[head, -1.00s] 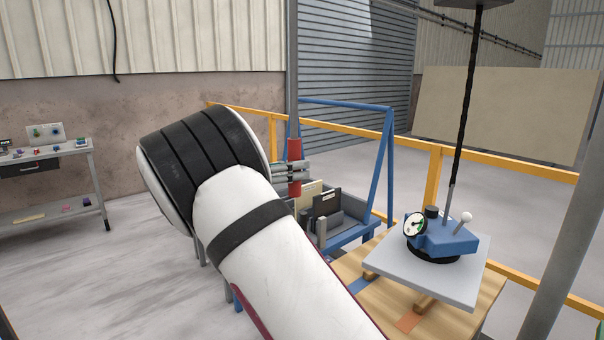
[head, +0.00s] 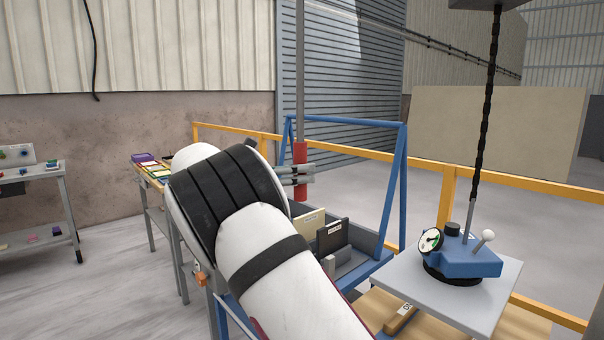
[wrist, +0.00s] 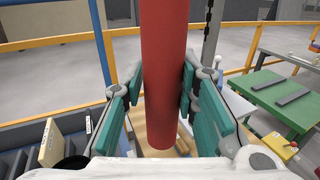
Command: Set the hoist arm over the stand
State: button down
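My gripper (head: 298,174) has its fingers on both sides of a red upright handle (head: 300,152) at the end of a grey pole. In the wrist view the teal pads (wrist: 162,90) press close along the red handle (wrist: 166,60), so it looks held. A small part of the hoist arm (head: 487,3) shows at the top right, with a black chain (head: 490,100) hanging from it. Below the chain is a blue device (head: 470,260) with a dial and white-knobbed lever, on a grey plate (head: 415,280). I cannot tell which surface is the stand.
A blue frame with a bin (head: 375,245) holding folders stands behind my arm. Yellow rails (head: 350,155) run behind it. A wooden top (head: 375,310) lies under the plate. A green table (wrist: 285,95) is at right in the wrist view. Benches stand at left.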

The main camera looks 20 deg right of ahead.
jog(key=shift+w+d+r+t, duration=0.25)
jog(key=shift+w+d+t, duration=0.05)
jog(key=shift+w+t, duration=0.1)
jog(key=c, duration=1.7)
grip_release()
jog(key=o, duration=0.4)
jog(key=shift+w+d+f, duration=0.15)
jog(key=shift+w+d, duration=0.05)
jog(key=shift+a+f, duration=0.1)
jog(key=shift+a, duration=0.1)
jog(key=shift+a, duration=0.2)
jog(key=a, duration=1.1)
jog(key=shift+s+a, duration=0.1)
jog(key=shift+a, duration=0.15)
